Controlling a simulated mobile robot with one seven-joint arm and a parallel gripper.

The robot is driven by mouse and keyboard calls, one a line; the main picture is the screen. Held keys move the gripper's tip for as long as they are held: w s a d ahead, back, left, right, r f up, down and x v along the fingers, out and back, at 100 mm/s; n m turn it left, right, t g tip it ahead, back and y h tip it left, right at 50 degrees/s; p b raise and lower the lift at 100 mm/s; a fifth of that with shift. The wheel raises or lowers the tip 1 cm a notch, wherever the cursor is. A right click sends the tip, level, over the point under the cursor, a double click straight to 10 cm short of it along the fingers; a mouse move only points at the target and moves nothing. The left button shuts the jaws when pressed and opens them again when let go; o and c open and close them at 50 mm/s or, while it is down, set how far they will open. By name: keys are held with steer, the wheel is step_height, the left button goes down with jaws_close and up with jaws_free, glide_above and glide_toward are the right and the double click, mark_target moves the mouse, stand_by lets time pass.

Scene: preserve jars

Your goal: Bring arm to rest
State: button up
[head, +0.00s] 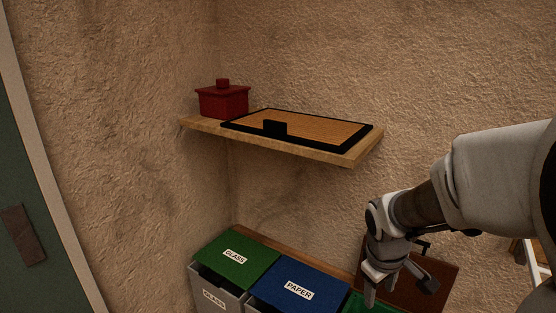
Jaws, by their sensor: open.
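My gripper (398,291) is at the lower right of the head view, at the end of my arm, with its fingers pointing down. The fingers are apart and I see nothing between them. It is in front of a brown panel (438,275) and above a green surface at the bottom edge. Whether it touches either of them I cannot tell.
A wooden wall shelf (365,150) holds a red lidded pot (222,100) and a black-framed tray (310,127). Below stand a green-lidded GLASS bin (236,270) and a blue-lidded PAPER bin (300,272). A green door (25,170) is at the left.

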steer(key=s+a+r+m+t+y, duration=0.1)
steer(key=s+a+r+m, duration=0.2)
steer(key=s+r, duration=0.3)
steer(key=s+a+r+m+t+y+p, duration=0.1)
steer(key=s+a+r+m+t, duration=0.1)
steer(key=s+r, duration=0.5)
steer(key=shift+s+a+r+m, duration=0.15)
steer(key=shift+s+a+m, duration=0.25)
steer(key=shift+s+a, duration=0.4)
steer(key=shift+w, duration=0.1)
